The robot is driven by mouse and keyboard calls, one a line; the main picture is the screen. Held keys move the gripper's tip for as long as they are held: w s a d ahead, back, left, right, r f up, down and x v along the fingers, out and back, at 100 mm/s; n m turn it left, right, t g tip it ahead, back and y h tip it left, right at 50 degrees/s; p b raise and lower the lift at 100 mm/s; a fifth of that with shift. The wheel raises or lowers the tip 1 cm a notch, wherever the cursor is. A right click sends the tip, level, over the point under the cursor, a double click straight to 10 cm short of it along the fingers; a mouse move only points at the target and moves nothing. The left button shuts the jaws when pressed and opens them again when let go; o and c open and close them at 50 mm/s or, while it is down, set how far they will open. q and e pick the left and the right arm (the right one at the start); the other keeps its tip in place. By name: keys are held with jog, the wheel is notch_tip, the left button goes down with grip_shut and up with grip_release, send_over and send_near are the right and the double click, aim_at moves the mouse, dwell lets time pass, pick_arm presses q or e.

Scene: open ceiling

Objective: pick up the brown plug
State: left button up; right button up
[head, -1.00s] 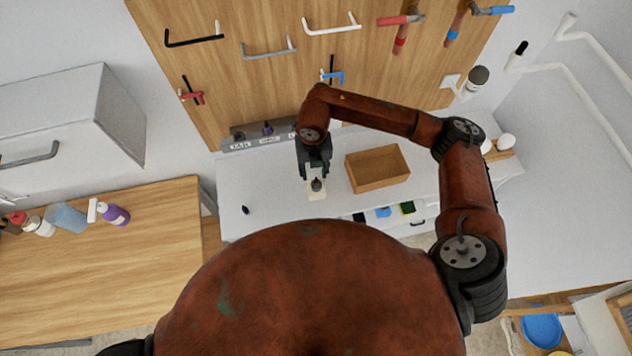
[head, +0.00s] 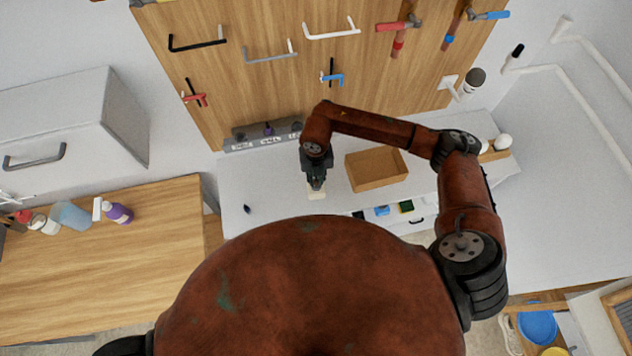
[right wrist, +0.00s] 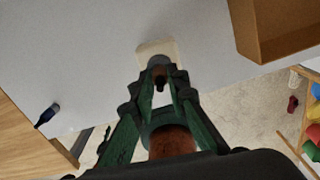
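A small dark plug (right wrist: 160,63) stands on a cream block (right wrist: 155,48) on the grey worktop, in the right wrist view. Its colour reads as dark grey-brown, so I cannot be sure it is the brown one. My right gripper (right wrist: 162,78) points down at it, with its fingertips apart on either side of the plug's near end; contact cannot be told. In the head view my right gripper (head: 316,186) hides the plug, and only part of the cream block (head: 317,195) shows. My left gripper is out of view.
An open brown box (head: 376,170) stands just right of my right gripper. A labelled grey holder (head: 262,136) stands behind. The worktop between is clear.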

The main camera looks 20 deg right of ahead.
grip_shut()
jog(key=shift+r+b, duration=0.6)
jog(key=shift+r, duration=0.2)
jog(key=s+a+r+b, duration=0.3)
jog(key=s+r+b, duration=0.1)
jog(key=s+r, duration=0.7)
jog(key=s, duration=0.2)
jog(key=shift+s+a+r+b, duration=0.25)
jog(key=shift+s+a+b, duration=0.05)
jog(key=shift+a+b, duration=0.1)
jog(key=shift+b, duration=0.3)
